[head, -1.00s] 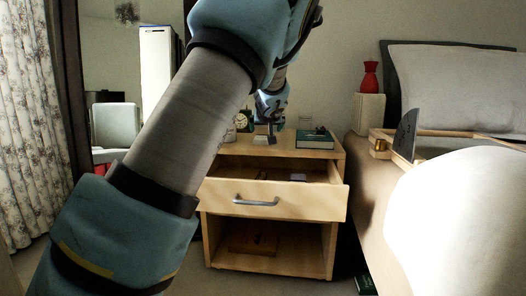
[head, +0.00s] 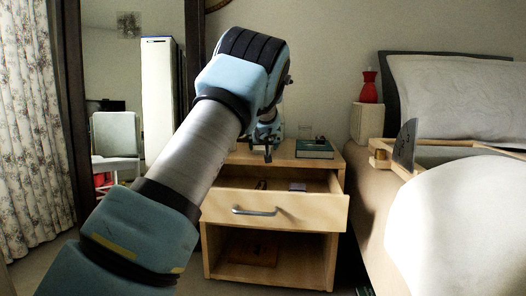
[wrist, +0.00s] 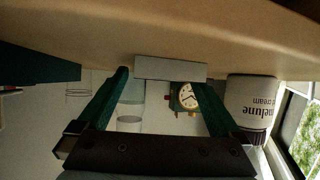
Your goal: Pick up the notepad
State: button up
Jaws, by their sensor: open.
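A pale grey flat block, which looks like the notepad (wrist: 171,68), lies on the wooden top of the nightstand (head: 330,160). In the wrist view, which is upside down, it sits between the tips of my gripper (wrist: 166,78). The two green fingers are apart, one near each end of it, and nothing is clamped. I cannot tell whether they touch it. In the head view my gripper (head: 266,150) is low over the nightstand top, and I cannot make out the notepad behind it.
A dark green book (head: 314,149) lies right of my gripper, near a glass (head: 305,132). The wrist view shows a small clock (wrist: 188,96) and a cream jar (wrist: 250,103) close behind. The drawer (head: 275,208) stands open below, with small items inside. The bed (head: 460,220) is at right.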

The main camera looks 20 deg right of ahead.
jog(key=shift+r, duration=0.1)
jog(key=c, duration=1.2)
